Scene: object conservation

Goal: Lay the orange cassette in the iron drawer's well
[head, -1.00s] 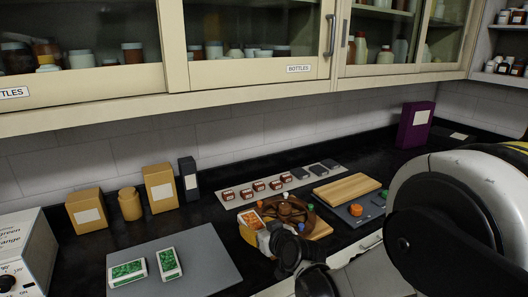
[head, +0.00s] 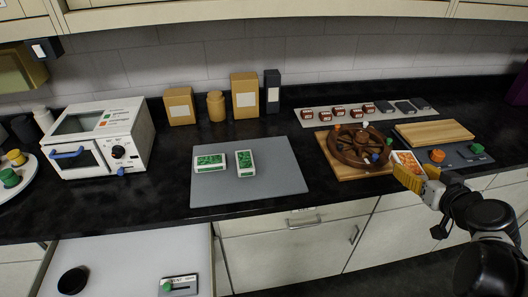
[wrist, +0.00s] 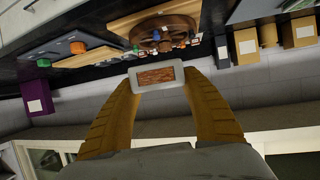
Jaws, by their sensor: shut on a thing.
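My gripper (head: 409,176) has yellow fingers shut on the orange cassette (head: 406,160), a white-framed block with orange contents. It is held at the counter's front edge, just right of the spoked wheel. In the wrist view the cassette (wrist: 157,76) sits between the two fingertips (wrist: 158,84), its face showing brownish orange. A pale surface like an open drawer (head: 130,255) lies low at the left, with a small labelled plate with a green knob (head: 179,285) on it. I cannot read which drawer is the iron one, and no well is clear.
A brown spoked wheel (head: 345,148) lies on a wooden board. Two green cassettes (head: 245,162) lie on a grey mat (head: 265,182). A white oven (head: 98,140) stands at left. A grey panel (head: 455,158) with orange and green knobs is at right. The mat's front is clear.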

